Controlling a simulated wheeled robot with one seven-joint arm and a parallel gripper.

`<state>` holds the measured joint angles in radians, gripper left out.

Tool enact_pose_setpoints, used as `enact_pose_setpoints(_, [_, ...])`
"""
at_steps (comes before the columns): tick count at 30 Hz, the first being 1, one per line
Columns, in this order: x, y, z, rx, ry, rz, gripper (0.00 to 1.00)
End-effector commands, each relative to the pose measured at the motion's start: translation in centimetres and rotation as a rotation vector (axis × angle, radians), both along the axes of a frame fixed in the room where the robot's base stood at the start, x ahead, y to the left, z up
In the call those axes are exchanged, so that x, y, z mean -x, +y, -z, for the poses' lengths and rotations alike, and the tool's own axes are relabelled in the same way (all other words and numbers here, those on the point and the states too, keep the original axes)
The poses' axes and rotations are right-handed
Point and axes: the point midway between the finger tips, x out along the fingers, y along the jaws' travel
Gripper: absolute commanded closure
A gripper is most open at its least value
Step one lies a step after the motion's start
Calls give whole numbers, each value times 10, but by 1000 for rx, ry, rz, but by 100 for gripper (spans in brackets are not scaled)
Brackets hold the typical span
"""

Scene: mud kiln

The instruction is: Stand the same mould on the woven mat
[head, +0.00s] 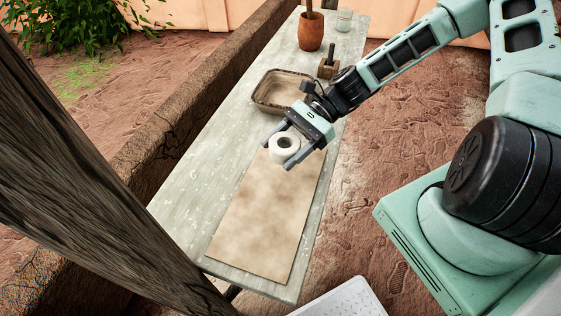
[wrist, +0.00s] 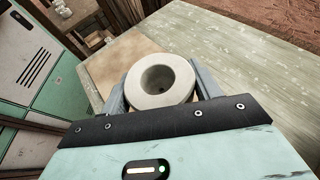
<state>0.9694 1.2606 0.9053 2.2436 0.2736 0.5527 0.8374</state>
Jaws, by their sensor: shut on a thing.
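The mould, a pale, thick-walled round piece with a round hole in its top (head: 285,157), is held between the two fingers of my gripper (head: 279,155). In the wrist view the mould (wrist: 160,98) sits between the fingers with its open end facing the camera. The woven mat (head: 262,215) is a tan rectangle lying flat on the near part of the table. My gripper and the mould are over the mat's far end, and the mould looks raised above it. The exact gap beneath is hidden.
A shallow brown tray (head: 257,100) lies on the table (head: 190,185) just beyond the mat. Behind it stand a wooden block tool (head: 327,69), a terracotta pot (head: 311,38) and a small pale jar (head: 344,20). A thick wooden post (head: 85,165) crosses the left foreground. Most of the mat is bare.

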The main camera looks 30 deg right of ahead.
Motion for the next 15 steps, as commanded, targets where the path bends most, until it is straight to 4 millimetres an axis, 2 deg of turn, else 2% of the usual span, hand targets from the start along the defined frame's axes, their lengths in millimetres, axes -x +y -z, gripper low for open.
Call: enact_pose_setpoints(15, [0, 0, 58, -1, 2, 1, 67])
